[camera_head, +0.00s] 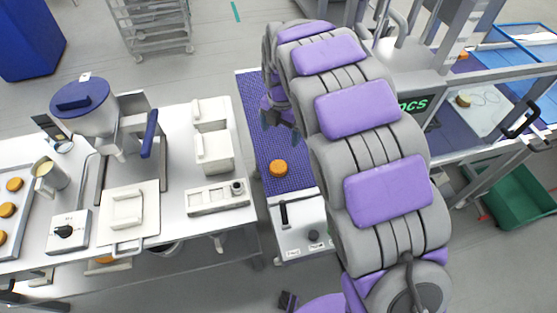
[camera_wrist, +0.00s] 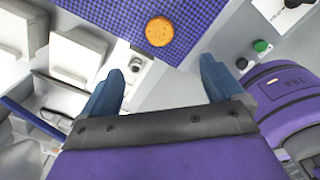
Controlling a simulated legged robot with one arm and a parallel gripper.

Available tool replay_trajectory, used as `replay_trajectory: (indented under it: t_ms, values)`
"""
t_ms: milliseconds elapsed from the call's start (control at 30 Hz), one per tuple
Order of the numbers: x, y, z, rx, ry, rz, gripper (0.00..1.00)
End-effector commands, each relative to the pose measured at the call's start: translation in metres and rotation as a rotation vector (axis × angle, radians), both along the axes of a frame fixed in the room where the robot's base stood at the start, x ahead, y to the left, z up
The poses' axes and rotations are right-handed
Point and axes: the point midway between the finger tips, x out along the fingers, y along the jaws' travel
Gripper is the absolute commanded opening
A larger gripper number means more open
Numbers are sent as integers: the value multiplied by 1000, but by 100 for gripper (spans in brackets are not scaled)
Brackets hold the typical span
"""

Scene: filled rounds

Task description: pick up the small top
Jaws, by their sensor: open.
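A small orange-brown round (camera_head: 278,168), which looks like the small top, lies flat on the blue-purple belt (camera_head: 259,110) near its front end. It also shows in the wrist view (camera_wrist: 159,31), near the top and a little left of middle, with bare belt around it. My gripper (camera_head: 283,127) is above the belt, farther back than the round, partly hidden by my arm. In the wrist view my gripper (camera_wrist: 160,80) has its two blue fingers wide apart with nothing between them. The round lies beyond the fingertips, apart from them.
A white control box (camera_head: 302,232) stands at the belt's front end. Left of the belt is a table (camera_head: 175,188) with white blocks, a hopper machine (camera_head: 90,115) and a tray (camera_head: 22,222) of similar rounds. A second line with a green bin (camera_head: 515,195) stands at right.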

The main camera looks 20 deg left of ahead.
Motion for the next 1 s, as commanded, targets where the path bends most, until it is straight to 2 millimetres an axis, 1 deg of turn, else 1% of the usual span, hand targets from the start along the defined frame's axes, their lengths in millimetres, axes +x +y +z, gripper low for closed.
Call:
replay_trajectory:
  t_ms: [67,267,300,433,500,600,733,867,1000]
  values:
    - [1,3,-14,-5,3,-1,95]
    - [2,22,-61,-27,7,1,95]
    - [1,25,-71,-31,9,2,95]
    - [2,26,-96,-28,5,2,95]
    - [2,21,-106,-24,5,1,95]
    - [2,12,-115,-15,3,-1,95]
    - [1,2,-118,-4,3,-1,95]
    - [1,2,-130,-7,4,-2,95]
    - [2,8,-155,-16,6,-3,95]
